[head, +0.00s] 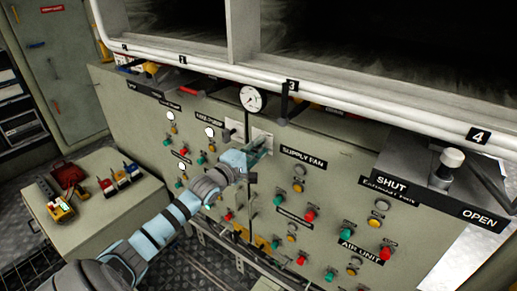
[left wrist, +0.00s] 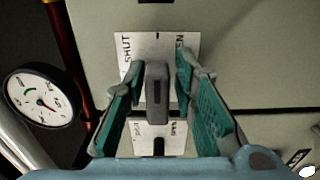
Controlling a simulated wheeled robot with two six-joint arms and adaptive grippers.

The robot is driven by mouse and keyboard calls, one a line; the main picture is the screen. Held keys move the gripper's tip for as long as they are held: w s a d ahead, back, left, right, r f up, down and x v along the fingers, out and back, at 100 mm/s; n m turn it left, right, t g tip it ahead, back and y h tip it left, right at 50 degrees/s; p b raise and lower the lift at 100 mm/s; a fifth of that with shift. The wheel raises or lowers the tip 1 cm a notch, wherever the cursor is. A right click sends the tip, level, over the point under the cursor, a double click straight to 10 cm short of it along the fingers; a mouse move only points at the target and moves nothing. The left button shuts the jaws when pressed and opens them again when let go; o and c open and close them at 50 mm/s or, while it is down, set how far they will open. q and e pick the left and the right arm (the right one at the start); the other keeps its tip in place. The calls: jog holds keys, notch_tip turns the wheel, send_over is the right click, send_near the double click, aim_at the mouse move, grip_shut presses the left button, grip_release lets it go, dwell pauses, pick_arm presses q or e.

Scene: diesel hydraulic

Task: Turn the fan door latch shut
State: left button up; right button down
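The latch handle (left wrist: 157,88) is a grey upright bar in the left wrist view. It stands in front of a white plate (left wrist: 152,45) marked SHUT at left, with the letters EN showing at right. The handle points roughly straight, between the two marks. My left gripper (left wrist: 158,88) is open, with one teal-padded finger on each side of the handle and small gaps showing. In the head view my left gripper (head: 258,150) is at the panel and largely hides the handle; part of the white plate (head: 262,136) shows. My right gripper is not in view.
A round gauge (head: 252,99) sits just above the gripper, and a white pipe rail (head: 330,100) runs along the panel top. Buttons and lamps cover the panel (head: 340,165). A side bench (head: 90,215) holds several small items.

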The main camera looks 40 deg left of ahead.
pick_arm(q)
jog(key=shift+s+a+r, duration=0.1)
jog(key=shift+s+a, duration=0.05)
jog(key=shift+s, duration=0.25)
jog(key=shift+c, duration=0.2)
jog(key=shift+s+a+r, duration=0.1)
jog(key=shift+s, duration=0.15)
jog(key=c, duration=0.3)
grip_shut()
jog(key=shift+w, duration=0.1)
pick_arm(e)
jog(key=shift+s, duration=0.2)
pick_arm(q)
jog(key=n, duration=0.4)
jog(key=shift+n, duration=0.3)
jog(key=n, duration=0.5)
jog(key=shift+r, duration=0.1)
jog(key=shift+o, duration=2.2)
grip_release()
jog(key=shift+w+f, duration=0.2)
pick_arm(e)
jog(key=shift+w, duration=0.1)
